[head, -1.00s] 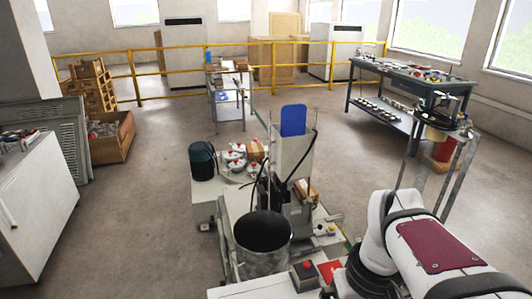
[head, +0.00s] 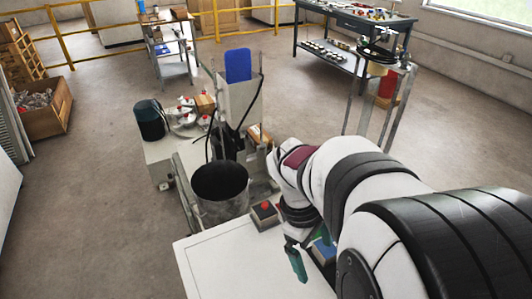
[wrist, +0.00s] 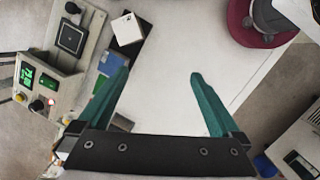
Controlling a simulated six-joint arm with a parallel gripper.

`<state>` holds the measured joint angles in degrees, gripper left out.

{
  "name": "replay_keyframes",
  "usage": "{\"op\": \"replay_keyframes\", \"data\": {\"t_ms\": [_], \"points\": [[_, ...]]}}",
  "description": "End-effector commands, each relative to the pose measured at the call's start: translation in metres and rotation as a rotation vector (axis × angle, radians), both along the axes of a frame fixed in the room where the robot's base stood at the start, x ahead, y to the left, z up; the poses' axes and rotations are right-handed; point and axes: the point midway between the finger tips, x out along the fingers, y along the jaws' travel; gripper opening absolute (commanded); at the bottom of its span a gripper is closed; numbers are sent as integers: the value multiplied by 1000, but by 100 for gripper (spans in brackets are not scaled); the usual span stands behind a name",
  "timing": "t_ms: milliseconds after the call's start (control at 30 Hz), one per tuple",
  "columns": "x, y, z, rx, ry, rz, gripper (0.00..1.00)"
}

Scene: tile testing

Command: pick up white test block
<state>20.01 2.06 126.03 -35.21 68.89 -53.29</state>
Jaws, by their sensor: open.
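A small white block (wrist: 127,28), which looks like the test block, lies near the top of the wrist view, beside or on a dark surface; I cannot tell which. My gripper (wrist: 158,72) is open, its two teal fingers spread apart with nothing between them. The block is beyond the left fingertip and apart from it. In the head view a teal finger of my gripper (head: 297,262) shows over the white worktop (head: 235,265). The block is not discernible there, and my arm covers part of the worktop.
A control box with green displays (wrist: 45,75) and a black square plate (wrist: 72,38) stand left in the wrist view. A blue item (wrist: 110,62) lies by the left finger. In the head view, a dark bucket (head: 220,185) and red-button box (head: 265,213) border the worktop.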

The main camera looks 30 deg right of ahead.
Motion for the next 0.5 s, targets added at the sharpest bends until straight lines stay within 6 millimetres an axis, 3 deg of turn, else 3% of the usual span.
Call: {"op": "replay_keyframes", "data": {"t_ms": [33,100,167,367,500], "points": [[6,-30,-12,-7,65,120,100],[11,-62,-23,-10,136,278,100],[13,-77,-30,-7,174,358,100],[12,-85,-38,-5,193,402,100],[2,-94,-72,0,196,400,100]]}}
